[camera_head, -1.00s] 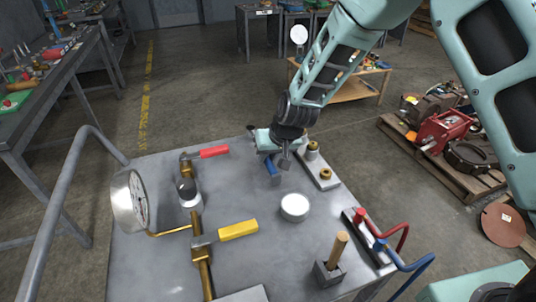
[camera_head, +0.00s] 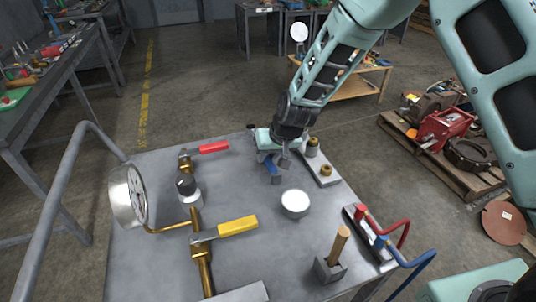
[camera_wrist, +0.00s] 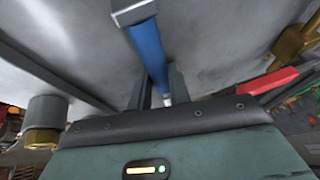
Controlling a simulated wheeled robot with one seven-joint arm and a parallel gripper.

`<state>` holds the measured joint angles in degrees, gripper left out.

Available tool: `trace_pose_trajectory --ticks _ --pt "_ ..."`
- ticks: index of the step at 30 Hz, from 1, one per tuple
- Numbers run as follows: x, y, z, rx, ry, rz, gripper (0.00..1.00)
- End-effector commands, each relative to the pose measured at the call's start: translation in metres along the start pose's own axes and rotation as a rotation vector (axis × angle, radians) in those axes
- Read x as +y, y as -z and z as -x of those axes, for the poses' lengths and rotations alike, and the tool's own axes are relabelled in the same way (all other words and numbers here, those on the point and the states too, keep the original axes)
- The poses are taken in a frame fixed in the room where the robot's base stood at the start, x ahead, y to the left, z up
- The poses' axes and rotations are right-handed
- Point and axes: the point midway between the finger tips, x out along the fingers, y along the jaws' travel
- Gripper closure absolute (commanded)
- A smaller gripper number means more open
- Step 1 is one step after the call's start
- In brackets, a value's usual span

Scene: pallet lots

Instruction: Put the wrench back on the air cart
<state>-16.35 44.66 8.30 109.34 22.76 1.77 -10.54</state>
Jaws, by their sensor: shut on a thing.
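The wrench, with a blue handle (camera_wrist: 147,50) and a grey metal end (camera_wrist: 133,11), is in my gripper (camera_wrist: 156,86). Its handle runs between the two fingers in the wrist view, with the grey end reaching away. In the camera_head view my gripper (camera_head: 273,160) is shut on it low over the far part of the grey air cart top (camera_head: 240,185). Part of the wrench (camera_head: 275,169) is hidden by the gripper. I cannot tell whether the wrench touches the cart top.
A plate with brass fittings (camera_head: 326,171) is close right of the gripper. A round white dish (camera_head: 295,202), red-handled valve (camera_head: 213,148), yellow-handled valve (camera_head: 238,225), gauge (camera_head: 128,195), wooden-handled tool in a holder (camera_head: 339,244) and red and blue hoses (camera_head: 405,262) occupy the cart.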

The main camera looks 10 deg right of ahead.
Motion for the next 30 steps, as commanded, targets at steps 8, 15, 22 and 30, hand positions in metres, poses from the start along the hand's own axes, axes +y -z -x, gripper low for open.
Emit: trace_pose_trajectory --ticks 8,15,22,30 --pt "0.000 0.000 0.000 0.001 0.000 0.000 0.55" --pt "0.000 0.000 0.004 0.001 0.000 0.000 0.55" --pt "0.000 0.001 0.041 0.004 0.000 0.002 0.55" --pt "0.000 0.002 0.102 0.007 0.001 0.001 0.55"
